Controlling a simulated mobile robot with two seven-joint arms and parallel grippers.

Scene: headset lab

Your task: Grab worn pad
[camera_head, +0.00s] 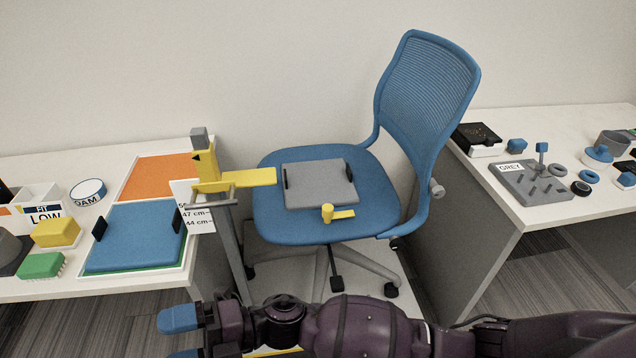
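A flat grey square pad (318,187) lies on the blue chair seat (275,222), with a black grip at its left and right edges. I take it to be the worn pad, though no wear shows clearly. A similar blue pad (136,235) with black grips lies in a tray on the left table. My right gripper (182,336) has blue fingertips, reaches in from the right along the bottom edge, and is open and empty. It is in front of and left of the chair, apart from both pads. My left gripper is out of view.
A yellow gauge (208,172) on a post stands between the left table and chair, its arm reaching over the seat edge. A yellow peg (328,213) is at the pad's front. The chair back (428,90) rises at right. The right table (520,208) holds a grey peg board (530,185).

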